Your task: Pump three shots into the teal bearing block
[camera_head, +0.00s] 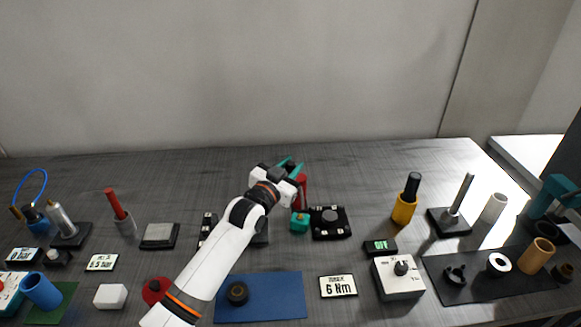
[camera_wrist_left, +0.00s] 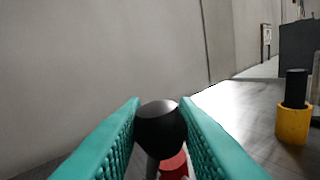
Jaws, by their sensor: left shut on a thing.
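The teal bearing block (camera_head: 300,221) is a small block on the table, just left of a black square device. A red upright body (camera_head: 302,190) stands right behind it and also shows low in the left wrist view (camera_wrist_left: 174,165). My left gripper (camera_head: 289,166) is above and behind the block. My right gripper is in neither view.
The black square device (camera_head: 330,222) has a round dark centre. A yellow holder with a black handle (camera_head: 405,207) stands to the right. The table's back strip (camera_head: 370,165) is clear.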

